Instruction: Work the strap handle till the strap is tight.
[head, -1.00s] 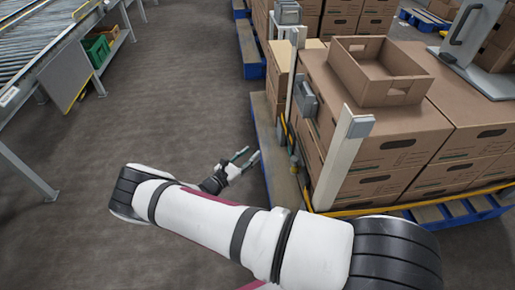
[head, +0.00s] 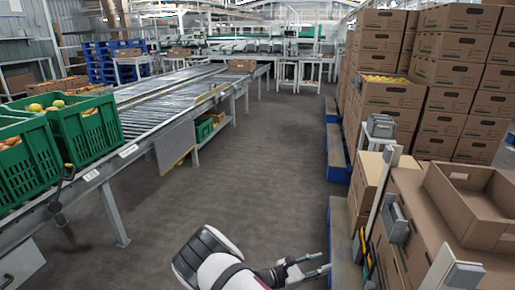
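The boxes to be strapped are stacked cardboard cartons (head: 428,225) at the lower right, with pale corner posts (head: 384,190) at their edges. A yellow strap (head: 368,246) shows in a short stretch low on their left side, with a dark part against it. A grey block (head: 396,220) sits on the side of the stack; I cannot tell whether it belongs to the strap handle. My gripper (head: 325,262) is at the bottom, left of the stack, its two fingers apart and nothing between them. It appears clear of the strap. Strap tightness cannot be told.
An open empty carton (head: 478,205) lies on top of the stack. The grey floor (head: 240,170) between is free.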

